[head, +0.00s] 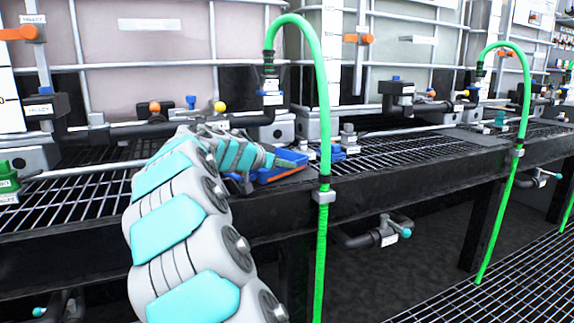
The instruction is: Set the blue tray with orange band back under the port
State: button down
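The blue tray with an orange band (291,156) is at the front edge of the dark bench grating, just left of the green hose. Its near left part is hidden behind my arm. My gripper (282,163) is at the tray, overlapping it in the picture. Its fingers are too small and covered to tell whether they are open or shut on the tray. A black and grey outlet fitting (270,92) with the green hose on top stands behind and above the tray. I cannot tell which opening is the port.
A green hose (322,90) arches over and hangs down in front of the bench edge, close right of the tray. A black pipe with valves (190,126) runs behind. The bench grating (415,150) to the right is mostly clear. A second green hose (524,100) hangs farther right.

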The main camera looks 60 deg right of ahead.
jog(key=shift+f+b, duration=0.15)
jog(key=shift+b, duration=0.15)
jog(key=c, duration=1)
grip_release()
jog(key=shift+c, duration=0.2)
jog(key=shift+r+p, duration=0.35)
jog(key=shift+p, duration=0.1)
jog(key=b+v, duration=0.1)
jog(key=v, duration=1)
jog(key=shift+w+a, duration=0.15)
jog(key=shift+a, duration=0.35)
